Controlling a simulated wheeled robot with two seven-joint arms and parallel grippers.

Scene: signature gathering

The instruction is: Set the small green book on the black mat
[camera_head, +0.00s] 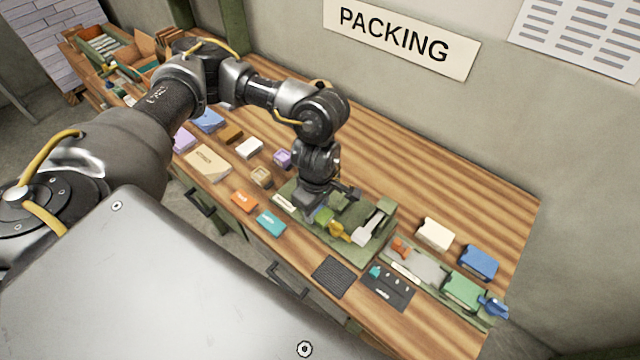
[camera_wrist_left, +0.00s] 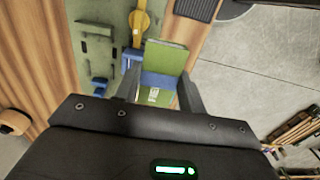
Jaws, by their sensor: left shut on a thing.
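The small green book (camera_wrist_left: 167,56) is between the two fingers of my left gripper (camera_wrist_left: 160,82) in the left wrist view, with a blue part and a pale label nearer the palm. In the head view my left gripper (camera_head: 322,200) points down over the green rack, and the book (camera_head: 322,214) shows only as a small patch of green there. The black mat (camera_head: 334,276) is a ribbed dark square near the table's front edge, bare and apart from the gripper. Its corner shows at the top of the left wrist view (camera_wrist_left: 198,8). My right gripper is not in view.
The green rack (camera_head: 358,246) holds a yellow piece and a grey-white piece. A dark tray (camera_head: 388,287) with small items lies right of the mat. Teal (camera_head: 271,222) and orange (camera_head: 244,201) blocks lie to the left. A second green rack (camera_head: 418,268) stands at right.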

